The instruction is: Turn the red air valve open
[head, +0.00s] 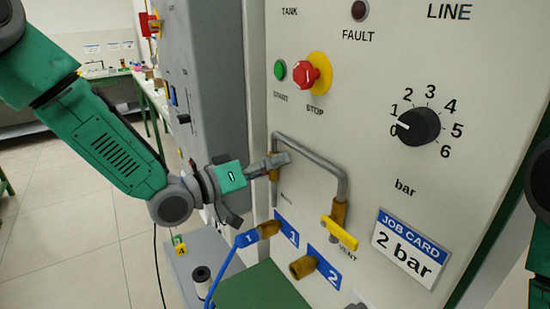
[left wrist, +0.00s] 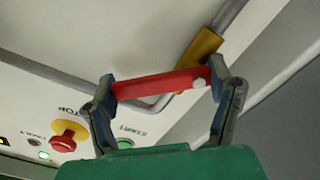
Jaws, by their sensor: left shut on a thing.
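The red air valve handle (left wrist: 160,85) shows in the left wrist view as a red bar between my fingers. It lies roughly crosswise to the pipe leg at its brass body (left wrist: 200,58). In the head view my left gripper (head: 280,160) hides the handle; only some of the brass body (head: 274,174) shows, on the left leg of the grey pipe (head: 318,163). My left gripper (left wrist: 162,95) is shut on the red handle, a finger at each end of the bar. My right gripper is out of view.
A yellow vent handle (head: 340,233) is on the pipe's right leg. A blue hose (head: 228,262) joins port 1; brass port 2 (head: 302,267) is bare. Above are a red stop button (head: 305,75) and a black dial (head: 418,126) pointing near 0. A job card (head: 410,248) reads 2 bar.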

